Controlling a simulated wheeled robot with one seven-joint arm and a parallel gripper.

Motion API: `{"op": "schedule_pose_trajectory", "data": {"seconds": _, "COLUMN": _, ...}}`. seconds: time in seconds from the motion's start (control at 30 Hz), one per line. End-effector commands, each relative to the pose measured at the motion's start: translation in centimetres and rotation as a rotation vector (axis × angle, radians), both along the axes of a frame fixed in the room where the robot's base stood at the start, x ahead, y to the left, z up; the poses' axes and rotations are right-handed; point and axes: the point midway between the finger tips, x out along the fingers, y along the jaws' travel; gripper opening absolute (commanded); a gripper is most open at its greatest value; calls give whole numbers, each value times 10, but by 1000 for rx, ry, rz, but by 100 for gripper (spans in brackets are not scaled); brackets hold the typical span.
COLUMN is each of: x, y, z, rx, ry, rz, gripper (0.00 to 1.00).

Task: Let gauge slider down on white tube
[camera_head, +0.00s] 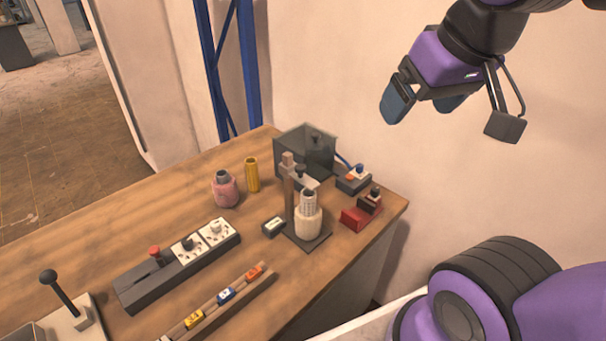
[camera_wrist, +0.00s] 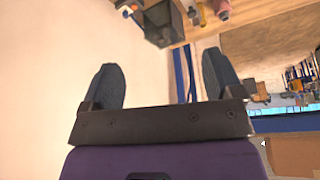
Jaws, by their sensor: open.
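The gauge stand is on the wooden table, with an upright post (camera_head: 289,190) on a dark base plate (camera_head: 318,242). The slider (camera_head: 303,177) sits high on the post, its arm reaching right over the white tube. The white tube (camera_head: 308,222) stands upright on the plate, with a lighter ridged part (camera_head: 308,200) at its top. I cannot tell whether the slider touches that part. My gripper (camera_head: 425,103) is open and empty, high above and to the right of the table. Its two dark fingers stand wide apart in the wrist view (camera_wrist: 163,85), with nothing between them.
A dark see-through box (camera_head: 305,152) stands behind the gauge. A red block (camera_head: 360,215) and a small switch box (camera_head: 353,181) are to its right. A pink jar (camera_head: 225,190), a yellow cylinder (camera_head: 252,174) and a power strip (camera_head: 178,265) are left. A wooden rail (camera_head: 222,305) lies in front.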

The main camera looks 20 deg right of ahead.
Motion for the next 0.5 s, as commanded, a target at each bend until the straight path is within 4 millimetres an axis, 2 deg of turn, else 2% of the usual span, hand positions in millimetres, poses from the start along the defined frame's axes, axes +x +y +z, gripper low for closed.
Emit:
{"op": "schedule_pose_trajectory", "data": {"seconds": 0.03, "x": 0, "y": 0, "z": 0, "rx": 0, "ry": 0, "rz": 0, "gripper": 81}}
{"op": "schedule_pose_trajectory", "data": {"seconds": 0.17, "x": 4, "y": 1, "z": 0, "rx": -16, "ry": 9, "rz": 24, "gripper": 51}}
{"op": "schedule_pose_trajectory", "data": {"seconds": 0.37, "x": 31, "y": 9, "z": 2, "rx": -134, "ry": 68, "rz": 215, "gripper": 5}}
{"op": "schedule_pose_trajectory", "data": {"seconds": 0.4, "x": 38, "y": 11, "z": 2, "rx": -165, "ry": 86, "rz": 273, "gripper": 0}}
{"op": "schedule_pose_trajectory", "data": {"seconds": 0.5, "x": 58, "y": 18, "z": 1, "rx": -238, "ry": 131, "rz": 423, "gripper": 0}}
